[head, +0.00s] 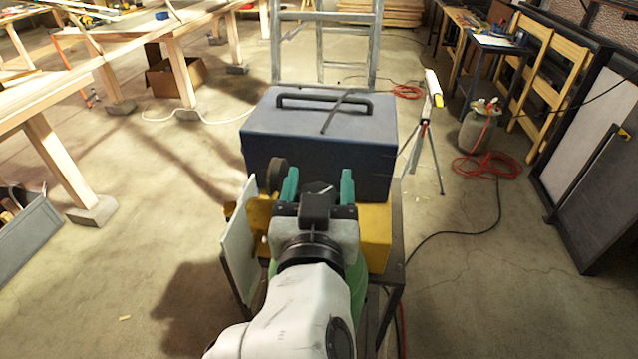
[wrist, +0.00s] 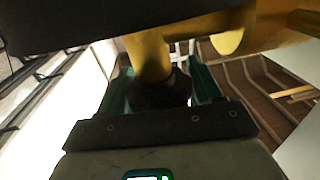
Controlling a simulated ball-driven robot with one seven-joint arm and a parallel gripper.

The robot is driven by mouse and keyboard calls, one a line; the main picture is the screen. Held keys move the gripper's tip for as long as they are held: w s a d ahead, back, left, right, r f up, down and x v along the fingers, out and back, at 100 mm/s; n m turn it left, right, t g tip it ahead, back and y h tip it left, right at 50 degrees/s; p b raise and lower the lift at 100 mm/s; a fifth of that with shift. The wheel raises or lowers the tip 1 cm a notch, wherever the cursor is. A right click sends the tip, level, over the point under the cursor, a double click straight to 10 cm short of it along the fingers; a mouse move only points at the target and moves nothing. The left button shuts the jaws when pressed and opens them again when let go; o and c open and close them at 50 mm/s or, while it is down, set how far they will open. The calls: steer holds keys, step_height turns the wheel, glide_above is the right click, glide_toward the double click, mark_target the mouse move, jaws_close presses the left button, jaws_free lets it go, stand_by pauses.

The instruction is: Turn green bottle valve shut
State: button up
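The green bottle (head: 357,278) stands below my arm, mostly hidden by it; only slivers of green show on each side. In the wrist view a dark round knob (wrist: 160,92), apparently the valve, sits at the end of a yellow stem (wrist: 148,55). My gripper (head: 319,182) has two green fingers spread apart, in front of the blue box. In the wrist view my gripper (wrist: 160,85) has its fingers on either side of the dark knob. A light gap shows at the knob's right, so the fingers do not look closed on it.
A blue box (head: 320,135) with a dark handle stands just beyond my gripper. A yellow body (head: 376,235) and a pale upright panel (head: 240,245) flank the arm. Another dark round knob (head: 277,172) is left of the fingers. A tripod (head: 424,140) and red hose (head: 488,167) are at right.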

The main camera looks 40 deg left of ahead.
steer(key=c, duration=0.6)
steer(key=h+b, duration=0.1)
steer(key=m+t+h+b, duration=0.1)
steer(key=shift+f+m+b, duration=0.3)
steer(key=shift+b, duration=0.1)
steer(key=m+h+b, duration=0.1)
steer(key=t+h+b, duration=0.1)
steer(key=shift+w+d+m+t+h, duration=0.1)
steer(key=shift+d+m+t+h, duration=0.05)
steer(key=shift+m+t+h, duration=0.2)
steer(key=shift+d+r+m+t+h, duration=0.15)
steer(key=shift+r+m+t+h, duration=0.1)
steer(key=shift+m+h, duration=0.5)
steer(key=o, duration=1)
steer(key=shift+r, duration=0.15)
